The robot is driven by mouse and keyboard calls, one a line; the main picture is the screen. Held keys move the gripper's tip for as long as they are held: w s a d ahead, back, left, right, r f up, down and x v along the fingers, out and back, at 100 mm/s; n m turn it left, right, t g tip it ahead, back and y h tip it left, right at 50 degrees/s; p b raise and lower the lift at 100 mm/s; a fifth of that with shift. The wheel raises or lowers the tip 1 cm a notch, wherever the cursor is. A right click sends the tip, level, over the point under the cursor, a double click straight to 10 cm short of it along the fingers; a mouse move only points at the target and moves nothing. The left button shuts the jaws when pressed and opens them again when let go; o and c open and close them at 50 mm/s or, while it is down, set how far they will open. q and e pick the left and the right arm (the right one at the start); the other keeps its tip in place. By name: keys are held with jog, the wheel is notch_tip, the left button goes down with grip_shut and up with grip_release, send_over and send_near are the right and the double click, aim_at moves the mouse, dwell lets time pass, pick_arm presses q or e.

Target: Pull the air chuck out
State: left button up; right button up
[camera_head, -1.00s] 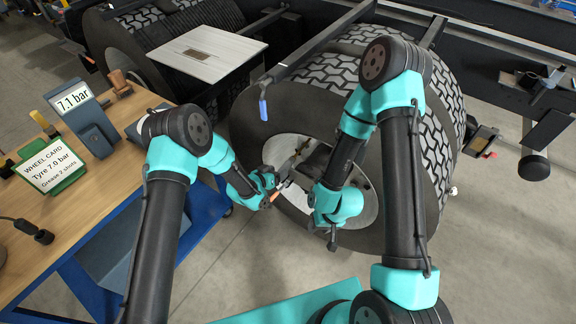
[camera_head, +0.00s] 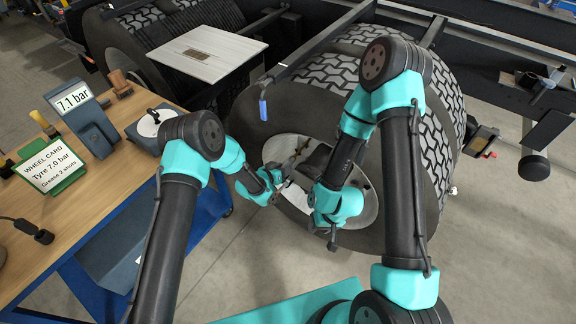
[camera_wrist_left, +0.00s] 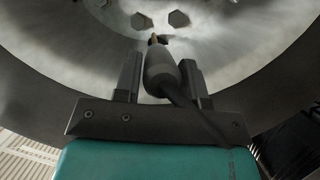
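In the left wrist view the air chuck (camera_wrist_left: 158,66) is a dark grey body with a small brass tip and a black hose trailing down to the right. It sits between the two fingers of my left gripper (camera_wrist_left: 160,80), which look shut on it. Its tip points at the wheel's pale metal centre (camera_wrist_left: 90,45); whether it touches a valve I cannot tell. In the head view my left gripper (camera_head: 287,174) is at the wheel's hub opening.
The large tyre (camera_head: 262,120) stands under a dark frame. On the left a wooden bench (camera_head: 40,235) holds a gauge reading 7.1 bar (camera_head: 75,98), a wheel card (camera_head: 48,165) and a grey box with a round white top (camera_head: 152,122). Floor between bench and wheel is clear.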

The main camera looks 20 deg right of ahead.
pick_arm(q)
grip_shut()
jog(key=shift+s+a, duration=0.45)
jog(key=shift+a, duration=0.1)
dwell(1.2)
jog(key=s+a, duration=0.5)
jog(key=a, duration=0.1)
jog(key=shift+s+a, duration=0.25)
jog(key=shift+a, duration=0.05)
dwell(1.5)
